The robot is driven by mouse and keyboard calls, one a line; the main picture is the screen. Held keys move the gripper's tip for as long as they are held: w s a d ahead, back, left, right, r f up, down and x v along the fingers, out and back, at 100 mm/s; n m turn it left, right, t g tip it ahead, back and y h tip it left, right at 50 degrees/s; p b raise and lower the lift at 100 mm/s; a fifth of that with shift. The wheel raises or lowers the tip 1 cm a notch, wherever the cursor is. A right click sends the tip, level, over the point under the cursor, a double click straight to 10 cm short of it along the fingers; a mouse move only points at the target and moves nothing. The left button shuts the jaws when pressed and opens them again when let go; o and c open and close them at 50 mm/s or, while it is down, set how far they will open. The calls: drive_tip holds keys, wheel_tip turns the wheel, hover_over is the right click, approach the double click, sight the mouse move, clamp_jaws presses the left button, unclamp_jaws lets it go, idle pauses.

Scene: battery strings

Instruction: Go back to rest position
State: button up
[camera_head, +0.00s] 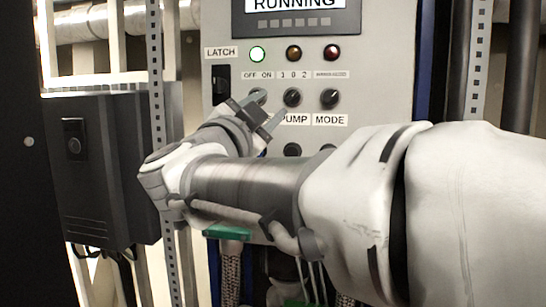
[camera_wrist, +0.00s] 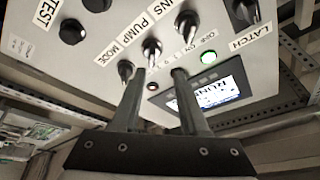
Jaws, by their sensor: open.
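My gripper (camera_head: 262,116) is in front of the grey control panel (camera_head: 378,80), close to the knobs. In the wrist view its two fingers (camera_wrist: 160,74) stand apart with nothing held between them. The pump knob (camera_wrist: 152,48) shows just beyond the fingertips, and the mode knob (camera_wrist: 126,70) is beside the left finger. I cannot tell whether a finger touches a knob. In the head view the pump knob (camera_head: 292,97) and mode knob (camera_head: 330,98) are visible. My arm stretches in from the right and hides the panel's lower part.
The panel's display (camera_head: 295,18) reads RUNNING. The green lamp (camera_head: 257,54) is lit; the amber (camera_head: 294,53) and red (camera_head: 331,52) lamps look dark. A black latch switch (camera_head: 221,82) is at left. A dark box (camera_head: 98,165) and a perforated metal post (camera_head: 155,70) stand left of the panel.

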drive_tip(key=s+d+f+n+g+y, duration=0.2)
drive_tip(key=s+f+n+g+y, duration=0.1)
drive_tip(key=f+n+y, duration=0.5)
drive_tip(key=s+d+f+n+g+y, duration=0.1)
drive_tip(key=s+f+n+g+y, duration=0.25)
drive_tip(key=f+n, duration=0.45)
drive_tip(key=s+d+f+m+g+h, duration=0.1)
drive_tip(key=s+d+f+g, duration=0.2)
drive_tip(key=s+d+f, duration=0.3)
drive_tip(key=s+d+f+m+g+h, duration=0.1)
drive_tip(key=s+d+f+g, duration=0.3)
drive_tip(key=s+f, duration=0.5)
wheel_tip(320, 180, down, 3)
drive_tip(key=shift+s+d+f+h, duration=0.1)
drive_tip(key=shift+s+d+h, duration=0.1)
drive_tip(key=shift+d+h, duration=0.6)
drive_tip(key=shift+d+g+y, duration=0.2)
drive_tip(key=shift+g+y, duration=0.05)
